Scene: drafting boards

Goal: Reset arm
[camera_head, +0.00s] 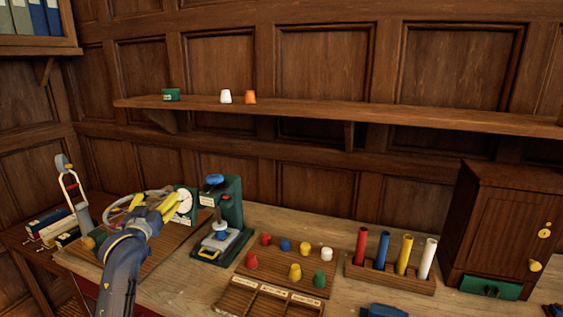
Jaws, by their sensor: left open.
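My left gripper (155,201), with yellow fingers, is open and shows no object between its fingers. It is over the brown board (178,233) at the left of the bench, in front of a round white dial (184,201) and overlapping a grey wheel-like ring (122,208) in the picture. Whether it touches either cannot be told. My left arm (122,262) reaches in from the lower left and hides part of the board. I cannot make out my right gripper.
A green press (231,207) stands right of the gripper. Several coloured pegs sit on a board (272,272). A rack (389,276) holds coloured tubes. A wooden cabinet (497,228) stands at right. A wall shelf (330,108) runs behind. Books (48,222) lie at left.

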